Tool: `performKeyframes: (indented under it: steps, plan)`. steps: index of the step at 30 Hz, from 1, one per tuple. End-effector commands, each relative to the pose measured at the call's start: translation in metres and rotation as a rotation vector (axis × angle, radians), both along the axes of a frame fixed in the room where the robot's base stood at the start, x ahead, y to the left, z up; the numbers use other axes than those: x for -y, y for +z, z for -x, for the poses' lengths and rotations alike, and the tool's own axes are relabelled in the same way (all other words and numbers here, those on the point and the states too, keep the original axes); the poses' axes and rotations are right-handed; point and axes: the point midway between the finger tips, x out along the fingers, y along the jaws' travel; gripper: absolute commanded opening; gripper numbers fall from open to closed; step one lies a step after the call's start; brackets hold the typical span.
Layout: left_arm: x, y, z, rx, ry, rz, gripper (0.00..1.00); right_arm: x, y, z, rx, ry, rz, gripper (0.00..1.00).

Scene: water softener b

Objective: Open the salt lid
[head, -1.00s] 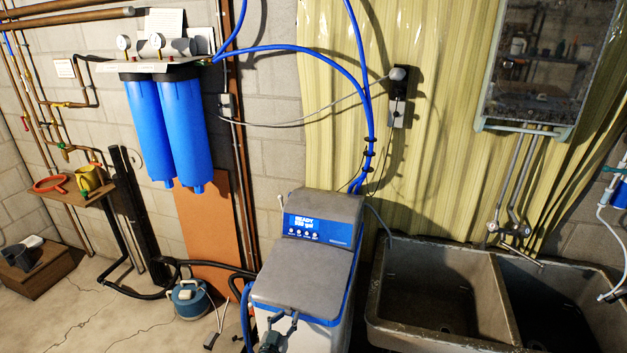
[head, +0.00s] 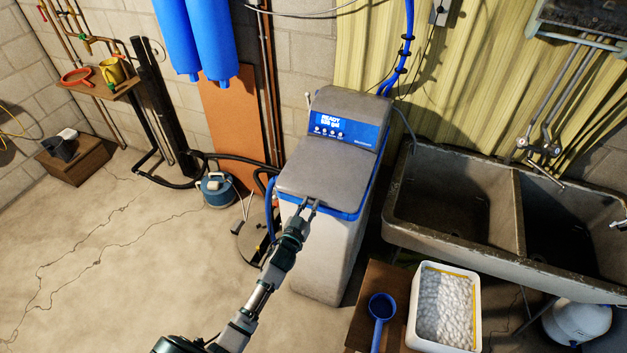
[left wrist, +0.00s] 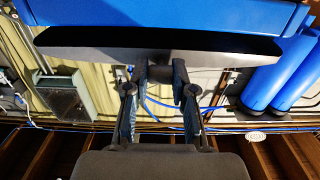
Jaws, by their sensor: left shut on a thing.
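The grey salt lid (head: 318,180) lies closed on top of the white and blue water softener (head: 325,255), in front of its lit display panel (head: 334,130). My left gripper (head: 309,206) reaches up from the front to the lid's front edge and is shut on it. In the left wrist view the fingers (left wrist: 159,72) meet the dark front edge of the lid (left wrist: 215,42), with the blue rim above it. The exact contact at the fingertips is partly hidden. My right gripper is not in view.
A concrete double sink (head: 450,210) stands right of the softener. Below it are a white tub of salt (head: 413,325) and a blue scoop (head: 381,308) on a wooden stand. A blue round device (head: 215,190) and hoses lie to the left. The floor at front left is clear.

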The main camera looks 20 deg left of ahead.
Motion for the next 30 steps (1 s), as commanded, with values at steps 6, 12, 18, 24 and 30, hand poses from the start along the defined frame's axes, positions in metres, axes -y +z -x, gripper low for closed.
performKeyframes:
  steps: [6, 12, 18, 24, 30]
  plan:
    - [-0.002, 0.029, -0.001, 0.010, 0.002, -0.003, 0.03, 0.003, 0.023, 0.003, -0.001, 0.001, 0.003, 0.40]
    - [-0.002, 0.047, -0.001, 0.009, 0.002, -0.002, 0.02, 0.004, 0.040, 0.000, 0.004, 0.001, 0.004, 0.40]
    - [-0.002, 0.065, 0.000, 0.010, 0.002, -0.002, 0.02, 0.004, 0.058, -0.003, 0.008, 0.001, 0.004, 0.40]
    - [-0.002, 0.073, 0.001, 0.009, 0.003, -0.002, 0.03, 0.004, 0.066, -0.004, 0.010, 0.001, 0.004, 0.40]
    - [-0.002, 0.071, 0.002, 0.008, 0.003, -0.002, 0.02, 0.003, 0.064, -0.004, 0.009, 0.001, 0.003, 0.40]
